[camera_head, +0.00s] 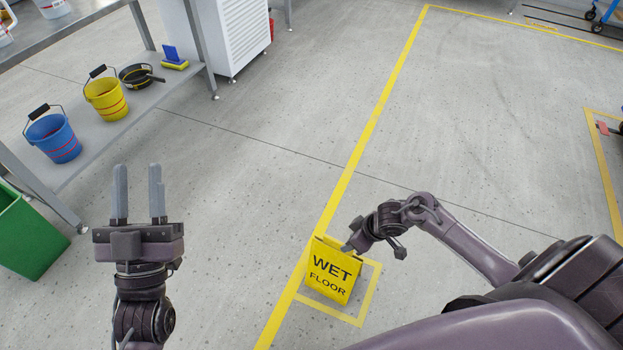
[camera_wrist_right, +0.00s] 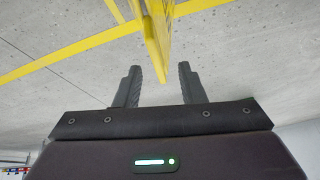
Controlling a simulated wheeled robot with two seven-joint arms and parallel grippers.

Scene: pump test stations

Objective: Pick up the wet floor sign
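The yellow wet floor sign (camera_head: 331,275) stands upright on the floor inside a small yellow taped square, with black lettering facing me. My right gripper (camera_head: 350,246) is at the sign's top edge in the head view, its fingers mostly hidden by the wrist. In the right wrist view, my right gripper (camera_wrist_right: 158,85) is open, and the sign (camera_wrist_right: 157,45) appears edge-on between the two fingers, with gaps on both sides. My left gripper (camera_head: 138,190) is open and empty, raised on the left, away from the sign.
A grey shelf table (camera_head: 130,120) on the left holds a blue bucket (camera_head: 54,135), a yellow bucket (camera_head: 106,98), a black pan and a brush. A green bin (camera_head: 25,235) stands at lower left. A white cabinet (camera_head: 232,35) stands behind. The middle floor is clear.

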